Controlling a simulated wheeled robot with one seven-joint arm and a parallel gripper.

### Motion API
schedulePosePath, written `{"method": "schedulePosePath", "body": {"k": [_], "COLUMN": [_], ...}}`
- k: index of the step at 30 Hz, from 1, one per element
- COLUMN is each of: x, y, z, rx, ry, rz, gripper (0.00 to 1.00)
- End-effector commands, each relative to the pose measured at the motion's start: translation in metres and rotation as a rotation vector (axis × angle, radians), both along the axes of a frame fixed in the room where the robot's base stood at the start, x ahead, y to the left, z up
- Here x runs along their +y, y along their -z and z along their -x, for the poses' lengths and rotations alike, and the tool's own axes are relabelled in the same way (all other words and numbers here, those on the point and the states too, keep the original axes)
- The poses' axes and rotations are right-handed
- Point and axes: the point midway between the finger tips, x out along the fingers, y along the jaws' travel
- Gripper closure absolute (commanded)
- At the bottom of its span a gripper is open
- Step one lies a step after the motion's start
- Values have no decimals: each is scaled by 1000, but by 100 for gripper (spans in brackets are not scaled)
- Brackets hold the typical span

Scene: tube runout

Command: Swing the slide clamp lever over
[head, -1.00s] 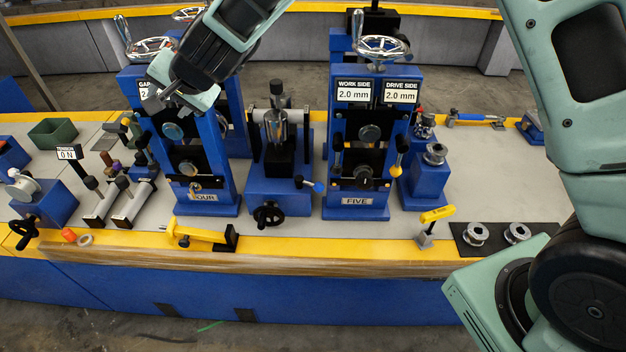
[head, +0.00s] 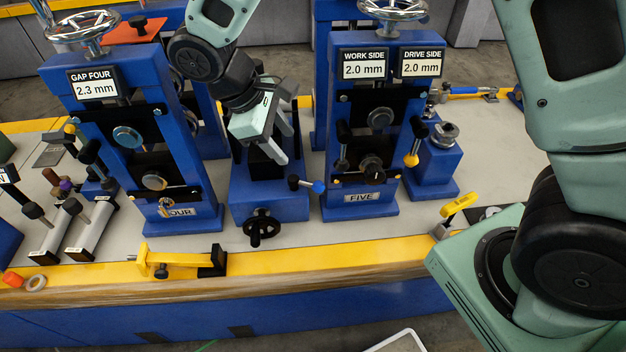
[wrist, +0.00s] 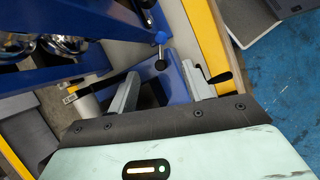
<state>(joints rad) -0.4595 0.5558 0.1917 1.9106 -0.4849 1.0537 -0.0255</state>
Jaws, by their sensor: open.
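My gripper (head: 284,147) is open and empty, above and slightly left of the lever, and hides much of the slide top. In the wrist view the lever (wrist: 160,50) shows beyond and between the two open fingers (wrist: 160,73), apart from them as far as I can tell.
Stand FOUR (head: 129,135) is left and stand FIVE (head: 366,133) right, both close to the slide unit. FIVE carries levers, one with a yellow ball (head: 411,160). A black handwheel (head: 262,229) projects below the clamp lever. A yellow bracket (head: 180,262) lies on the front edge.

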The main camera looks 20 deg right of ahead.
Motion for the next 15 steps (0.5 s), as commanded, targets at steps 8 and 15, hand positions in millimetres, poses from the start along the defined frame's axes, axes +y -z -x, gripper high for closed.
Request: {"method": "schedulePosePath", "body": {"k": [8,15], "x": [-24,-45], "y": [51,96], "z": [4,7], "rx": [7,7], "ry": [2,2], "rz": [1,0], "gripper": [50,50]}}
